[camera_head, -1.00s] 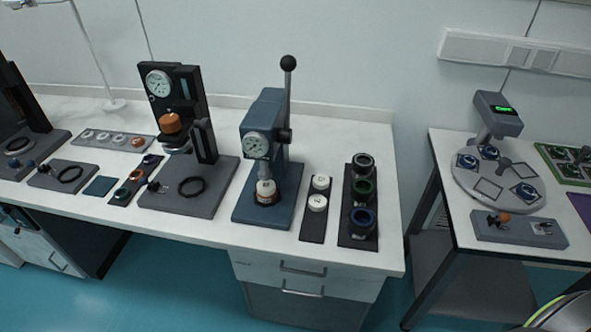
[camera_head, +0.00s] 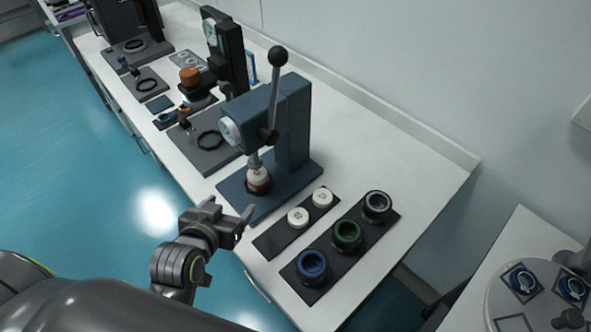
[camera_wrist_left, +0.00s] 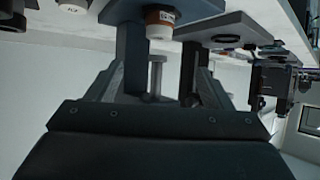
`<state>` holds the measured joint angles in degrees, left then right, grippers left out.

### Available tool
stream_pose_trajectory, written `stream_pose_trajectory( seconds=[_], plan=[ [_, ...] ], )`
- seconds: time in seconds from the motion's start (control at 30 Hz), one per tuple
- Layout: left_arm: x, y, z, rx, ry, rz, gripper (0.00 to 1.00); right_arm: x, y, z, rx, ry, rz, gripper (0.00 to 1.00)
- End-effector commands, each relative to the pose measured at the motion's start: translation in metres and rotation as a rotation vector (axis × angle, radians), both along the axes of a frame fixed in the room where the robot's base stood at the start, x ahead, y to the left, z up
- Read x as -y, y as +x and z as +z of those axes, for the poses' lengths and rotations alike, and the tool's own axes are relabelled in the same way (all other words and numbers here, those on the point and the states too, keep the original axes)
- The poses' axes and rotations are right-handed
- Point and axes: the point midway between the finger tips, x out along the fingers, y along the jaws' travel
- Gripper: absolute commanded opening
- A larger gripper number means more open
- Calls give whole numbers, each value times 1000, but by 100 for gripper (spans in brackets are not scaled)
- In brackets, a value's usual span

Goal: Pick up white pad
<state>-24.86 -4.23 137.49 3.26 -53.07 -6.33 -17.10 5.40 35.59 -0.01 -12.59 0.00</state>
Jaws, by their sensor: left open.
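Two round white pads lie on a narrow dark strip (camera_head: 269,243) in the head view: a nearer pad (camera_head: 298,217) and a farther pad (camera_head: 322,197). My left gripper (camera_head: 241,225) is open and empty, near the table's front edge, left of the strip and apart from both pads. In the left wrist view its two fingers (camera_wrist_left: 157,78) are spread, and a white pad (camera_wrist_left: 73,6) shows at the top left, partly cut off by the frame. My right gripper is not in view.
A blue press (camera_head: 292,125) with a tall lever stands just behind the strip, a white and orange piece (camera_head: 259,180) under its ram. A dark tray (camera_head: 327,269) with blue, green and black rings lies to the right. The table's right rear is clear.

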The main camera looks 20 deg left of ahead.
Motion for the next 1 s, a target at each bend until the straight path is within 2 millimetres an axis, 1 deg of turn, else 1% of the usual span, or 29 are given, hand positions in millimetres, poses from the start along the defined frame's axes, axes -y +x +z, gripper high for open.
stream_pose_trajectory(
  seconds=[0.03, 0.13, 0.27, 0.4, 0.47, 0.57, 0.7, 0.8, 0.9, 1.0],
  plan=[
    [0, -1, 6, 8, 2, 0, 74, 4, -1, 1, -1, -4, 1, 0],
    [0, 3, 8, 14, 3, -1, 74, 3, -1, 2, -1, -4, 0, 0],
    [-1, 19, 0, 12, 3, -2, 74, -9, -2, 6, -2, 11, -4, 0],
    [-2, 40, -12, 13, 3, -2, 74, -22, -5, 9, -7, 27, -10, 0],
    [-3, 49, -17, 12, 3, -2, 74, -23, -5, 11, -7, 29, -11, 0],
    [-4, 63, -25, 12, 3, -2, 74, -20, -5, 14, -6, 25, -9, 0],
    [-5, 82, -35, 12, 4, -1, 74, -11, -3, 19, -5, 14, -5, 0],
    [-6, 93, -42, 12, 2, -1, 74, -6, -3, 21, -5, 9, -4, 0],
    [-6, 101, -46, 13, 2, -1, 74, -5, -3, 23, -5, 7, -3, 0],
    [-6, 105, -49, 12, 2, -1, 74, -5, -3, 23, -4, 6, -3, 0]
  ],
)
